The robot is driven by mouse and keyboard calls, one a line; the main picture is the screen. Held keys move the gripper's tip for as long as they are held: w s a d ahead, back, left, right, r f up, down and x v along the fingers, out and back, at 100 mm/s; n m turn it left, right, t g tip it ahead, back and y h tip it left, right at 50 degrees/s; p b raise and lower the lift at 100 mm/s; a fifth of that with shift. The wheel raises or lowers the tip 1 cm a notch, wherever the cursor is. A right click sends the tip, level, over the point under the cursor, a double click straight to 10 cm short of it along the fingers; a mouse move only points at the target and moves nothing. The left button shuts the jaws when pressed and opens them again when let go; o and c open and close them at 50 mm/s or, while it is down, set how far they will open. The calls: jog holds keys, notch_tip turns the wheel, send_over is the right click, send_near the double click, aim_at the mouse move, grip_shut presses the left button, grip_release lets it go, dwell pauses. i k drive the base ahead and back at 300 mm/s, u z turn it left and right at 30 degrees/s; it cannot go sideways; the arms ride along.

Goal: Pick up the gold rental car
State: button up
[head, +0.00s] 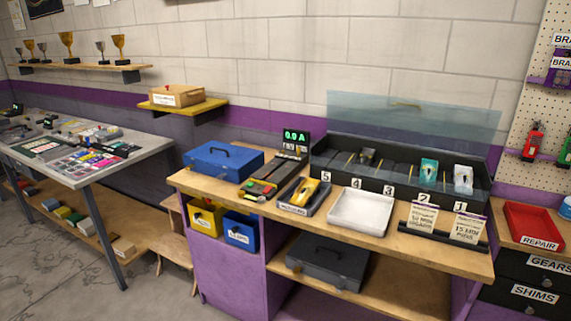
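I cannot single out the gold rental car for certain. A black slotted rack (404,193) with numbered bays 1 to 5 stands on the wooden counter under a clear raised cover. A pale car-like item (463,179) with some tan or gold on it is in bay 1. A teal and white item (428,172) is in bay 2, and a dark item (368,156) sits further left. A yellow item (299,193) with dark parts lies in a small grey labelled tray left of the white tray. My gripper is not in view.
An empty white tray (361,210) sits in front of the rack. A blue toolbox (223,160), a green-lit display (295,137) and two paper cards (467,229) are on the counter (452,258). A red tray (533,225) stands at right. Open floor lies at lower left.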

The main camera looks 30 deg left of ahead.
aim_at(305, 194)
jog(key=u, duration=0.55)
jog(key=i, duration=0.8)
jog(key=u, duration=1.55)
jog(key=i, duration=1.2)
jog(key=u, duration=1.1)
